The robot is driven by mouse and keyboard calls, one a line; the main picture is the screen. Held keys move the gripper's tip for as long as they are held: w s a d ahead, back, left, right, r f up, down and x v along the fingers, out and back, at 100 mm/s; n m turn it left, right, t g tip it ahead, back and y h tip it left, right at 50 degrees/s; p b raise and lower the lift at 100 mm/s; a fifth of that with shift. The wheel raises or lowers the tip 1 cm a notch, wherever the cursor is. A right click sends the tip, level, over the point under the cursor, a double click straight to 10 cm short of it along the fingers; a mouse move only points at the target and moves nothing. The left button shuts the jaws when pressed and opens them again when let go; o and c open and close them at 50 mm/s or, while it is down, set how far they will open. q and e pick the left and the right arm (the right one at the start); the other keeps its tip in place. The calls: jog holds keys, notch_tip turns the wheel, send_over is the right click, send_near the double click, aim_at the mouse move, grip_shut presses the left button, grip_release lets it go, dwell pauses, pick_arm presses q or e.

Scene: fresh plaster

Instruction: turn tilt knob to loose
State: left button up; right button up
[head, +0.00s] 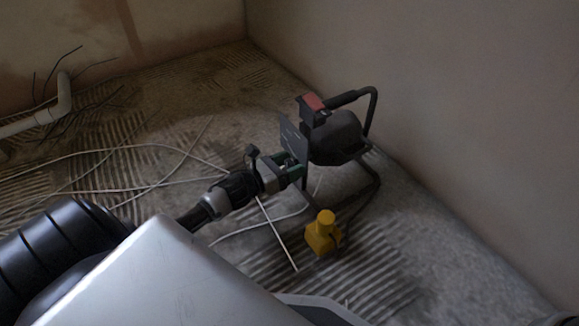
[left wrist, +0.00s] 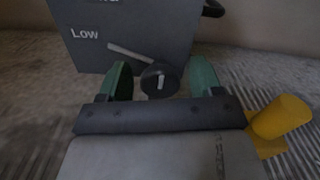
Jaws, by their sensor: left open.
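A dark floor lamp (head: 335,138) with a flat grey panel (head: 292,138) stands near the wall. In the left wrist view the panel (left wrist: 120,32) reads "Low" on its left, with a pale line slanting toward a round dark knob (left wrist: 158,76). The knob has a short white mark, near upright. I cannot read a label naming it as the tilt knob. My left gripper (head: 291,169) is at the panel; in the left wrist view its green fingers (left wrist: 162,80) are open on either side of the knob, with gaps visible. The panel's top lettering is cut off. My right gripper is not in view.
A yellow block with a round top (head: 322,235) is by the lamp's foot, below and right of my left gripper. Pale cables (head: 150,147) lie on the ridged floor. A pipe with dark wires (head: 62,98) is at the left. The wall (head: 470,120) is close behind the lamp.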

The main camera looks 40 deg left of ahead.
pick_arm(q)
jog(key=c, duration=0.9)
